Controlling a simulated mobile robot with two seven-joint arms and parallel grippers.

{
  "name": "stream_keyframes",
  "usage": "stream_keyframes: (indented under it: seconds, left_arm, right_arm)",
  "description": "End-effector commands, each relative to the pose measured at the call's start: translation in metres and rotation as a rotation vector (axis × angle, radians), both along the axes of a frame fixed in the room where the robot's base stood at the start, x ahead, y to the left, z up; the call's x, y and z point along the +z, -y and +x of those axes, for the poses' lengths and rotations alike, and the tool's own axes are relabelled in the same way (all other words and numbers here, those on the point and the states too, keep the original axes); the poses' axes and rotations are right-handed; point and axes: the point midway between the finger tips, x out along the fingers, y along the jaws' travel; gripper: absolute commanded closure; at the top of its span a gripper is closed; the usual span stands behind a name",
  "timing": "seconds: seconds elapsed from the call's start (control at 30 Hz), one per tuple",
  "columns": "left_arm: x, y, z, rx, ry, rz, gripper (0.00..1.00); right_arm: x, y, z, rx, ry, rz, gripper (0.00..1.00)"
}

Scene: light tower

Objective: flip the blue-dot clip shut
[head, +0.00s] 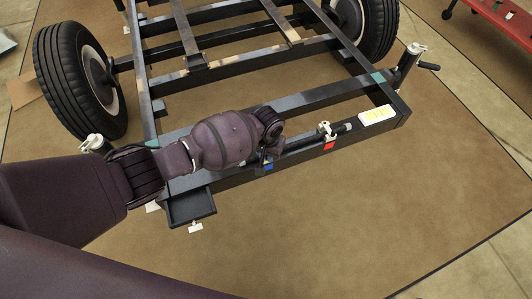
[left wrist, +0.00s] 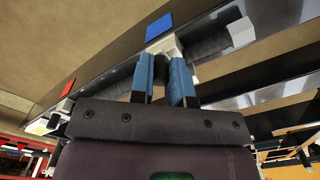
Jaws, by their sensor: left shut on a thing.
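The blue-dot clip is a pale clip (left wrist: 168,45) beside a blue square (left wrist: 158,26) on the dark frame beam. The blue square also shows in the head view (head: 268,168), where my arm hides most of the clip. My left gripper (left wrist: 163,66) has its blue-sided fingers shut on the clip, and it shows end-on over the beam in the head view (head: 266,155). Whether the clip is fully closed over the dark tube (head: 300,143) cannot be told. My right gripper is not in view.
A second white clip (head: 324,129) stands by a red square (head: 329,146) further right on the beam. A white box with yellow (head: 377,115) sits near the corner. An open dark tray (head: 190,208) hangs at the left end. Wheels (head: 75,75) stand behind.

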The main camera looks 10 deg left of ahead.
Motion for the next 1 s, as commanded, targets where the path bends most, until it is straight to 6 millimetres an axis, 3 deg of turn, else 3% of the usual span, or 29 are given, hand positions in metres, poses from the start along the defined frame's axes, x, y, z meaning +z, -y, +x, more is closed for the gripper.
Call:
stream_keyframes:
  seconds: [0.13,0.17,0.3,0.67,1.0]
  left_arm:
    - [-0.001,0.001,-0.001,-0.001,-0.001,-0.001,1.00]
    - [-0.001,0.001,-0.001,-0.002,-0.001,-0.002,0.80]
    - [-0.001,0.001,-0.001,-0.002,0.000,-0.001,0.59]
    - [0.005,0.001,0.001,-0.002,0.002,-0.001,0.58]
    - [0.065,0.001,0.004,-0.002,0.015,-0.003,0.58]
  right_arm:
    - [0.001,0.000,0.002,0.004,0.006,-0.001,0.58]
    - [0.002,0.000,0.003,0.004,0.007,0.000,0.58]
    - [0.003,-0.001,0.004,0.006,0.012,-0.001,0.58]
    - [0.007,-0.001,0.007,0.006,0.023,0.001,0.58]
    - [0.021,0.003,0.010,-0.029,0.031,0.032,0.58]
